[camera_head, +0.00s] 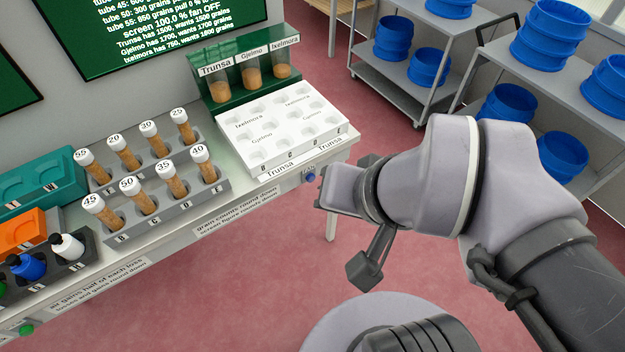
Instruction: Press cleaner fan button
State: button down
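The blue button (310,177) sits on the front edge of the white bench (290,189), under a small label that seems to read FAN. My gripper (332,190) is just right of the button in the picture, pointing towards the bench edge. A small gap shows between them, and contact cannot be confirmed. Its finger opening is not clear from this angle, and I see nothing held. The green wall screen (160,35) reads "screen 100.0 % fan OFF".
A white tray (262,160) with empty wells lies on the bench above the button. Grey racks (168,206) hold several numbered tubes. A green rack (250,100) holds three labelled tubes. A green button (26,330) is at lower left. Shelves (400,82) with blue sieves stand behind.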

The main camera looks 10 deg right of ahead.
aim_at(311, 177)
jog(key=i+j, duration=0.15)
jog(key=j, duration=0.25)
jog(key=i+j, duration=0.15)
jog(key=j, duration=0.25)
jog(key=i+j, duration=0.15)
jog(key=j, duration=0.3)
jog(key=z, duration=0.05)
